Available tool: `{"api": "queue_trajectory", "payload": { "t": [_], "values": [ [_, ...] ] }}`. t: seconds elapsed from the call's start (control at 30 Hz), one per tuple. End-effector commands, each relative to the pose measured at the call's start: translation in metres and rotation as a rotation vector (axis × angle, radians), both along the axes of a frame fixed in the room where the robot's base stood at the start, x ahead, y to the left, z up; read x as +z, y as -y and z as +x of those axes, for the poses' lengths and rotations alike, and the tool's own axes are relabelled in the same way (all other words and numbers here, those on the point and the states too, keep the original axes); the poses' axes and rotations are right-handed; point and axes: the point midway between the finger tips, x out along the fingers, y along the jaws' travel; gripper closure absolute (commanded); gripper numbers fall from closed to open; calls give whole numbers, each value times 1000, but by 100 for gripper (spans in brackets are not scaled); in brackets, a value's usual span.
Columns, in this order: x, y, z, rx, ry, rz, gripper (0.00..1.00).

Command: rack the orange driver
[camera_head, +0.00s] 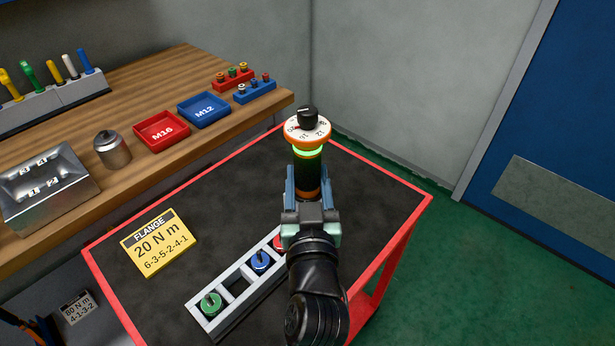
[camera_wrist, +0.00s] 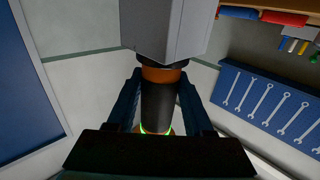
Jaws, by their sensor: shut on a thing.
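The orange driver (camera_head: 308,160) has a black body, an orange collar, a lit green ring and a white numbered dial with a black knob on top. My gripper (camera_head: 309,205) is shut on it and holds it roughly upright above the cart's far right part. In the wrist view the driver (camera_wrist: 158,105) sits between both fingers (camera_wrist: 160,100). A grey block (camera_wrist: 165,25) shows at its end; I cannot tell whether it belongs to the driver. A pale rack (camera_head: 205,323) on the cart holds green, blue and red round pieces, with an open square between green and blue.
The black-topped, red-edged cart (camera_head: 230,190) also bears a yellow FLANGE card (camera_head: 160,242). On the wooden bench (camera_head: 190,75) are a grey stand (camera_head: 60,100) with several coloured handles, a red M16 tray (camera_head: 161,131), a blue M12 tray (camera_head: 204,109) and a metal can (camera_head: 112,150).

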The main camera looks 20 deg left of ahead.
Motion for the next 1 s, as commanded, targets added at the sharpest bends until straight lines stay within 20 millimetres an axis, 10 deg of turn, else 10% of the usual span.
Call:
{"api": "queue_trajectory", "payload": {
  "t": [0.4,0.43,0.6,1.0],
  "values": [
    [-4,0,0,1,-7,-3,100],
    [-4,0,0,1,-7,-3,45],
    [-4,0,0,1,-6,-3,14],
    [-6,2,-5,1,-10,-4,14]
  ]
}}
